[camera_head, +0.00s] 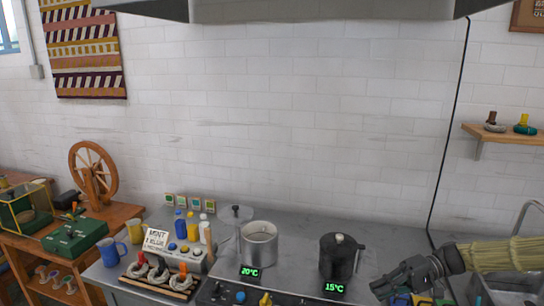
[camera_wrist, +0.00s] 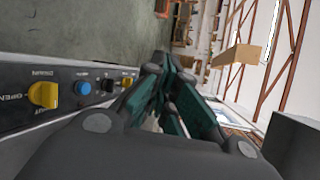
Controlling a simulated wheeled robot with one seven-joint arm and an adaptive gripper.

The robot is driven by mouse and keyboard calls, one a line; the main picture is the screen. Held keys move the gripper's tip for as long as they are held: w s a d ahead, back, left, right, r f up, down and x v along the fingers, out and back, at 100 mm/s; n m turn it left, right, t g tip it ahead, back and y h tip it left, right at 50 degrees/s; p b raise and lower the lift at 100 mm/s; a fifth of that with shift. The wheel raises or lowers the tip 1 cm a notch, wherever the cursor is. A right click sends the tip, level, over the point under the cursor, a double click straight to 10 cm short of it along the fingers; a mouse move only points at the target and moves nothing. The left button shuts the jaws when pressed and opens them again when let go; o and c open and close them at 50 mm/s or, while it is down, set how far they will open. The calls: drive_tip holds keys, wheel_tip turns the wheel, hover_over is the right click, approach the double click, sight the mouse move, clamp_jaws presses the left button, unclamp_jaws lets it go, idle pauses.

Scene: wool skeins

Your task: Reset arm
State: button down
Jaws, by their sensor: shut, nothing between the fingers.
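My gripper (camera_head: 382,287) is at the lower right of the head view, at the front of the grey counter (camera_head: 300,240), right of the dark lidded pot (camera_head: 338,259). In the wrist view my gripper (camera_wrist: 160,68) shows dark green fingers closed together with nothing between them. The front control panel (camera_wrist: 62,97) lies to the left of the fingers there, with yellow knobs and a blue button.
An open metal pot (camera_head: 258,245) stands left of the dark pot. A rack of skeins (camera_head: 160,277), mugs and bottles crowd the left counter. A spinning wheel (camera_head: 93,175) stands on a wooden table. A shelf (camera_head: 510,135) hangs at right.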

drive_tip(key=s+a+f+m+h+b, duration=0.15)
drive_tip(key=s+a+f, duration=0.25)
drive_tip(key=f, duration=0.6)
drive_tip(key=s+a+f+h+b, duration=0.2)
drive_tip(key=s+a+f+h, duration=0.15)
drive_tip(key=f, duration=0.65)
drive_tip(key=s+a+f+m+h+b, duration=0.15)
drive_tip(key=s+a+f, duration=0.25)
drive_tip(key=f, duration=0.6)
drive_tip(key=s+d+f+n+t+h+b, duration=0.1)
drive_tip(key=s+f+h+b, duration=0.3)
drive_tip(key=s+f, duration=0.5)
drive_tip(key=s+d+f+n+t+h+b, duration=0.1)
drive_tip(key=s+d+f+h+b, duration=0.3)
drive_tip(key=s+f, duration=0.6)
drive_tip(key=shift+s+d+n+t+b, duration=0.2)
drive_tip(key=shift+s+n+t+b, duration=0.35)
drive_tip(key=shift+s, duration=1.1)
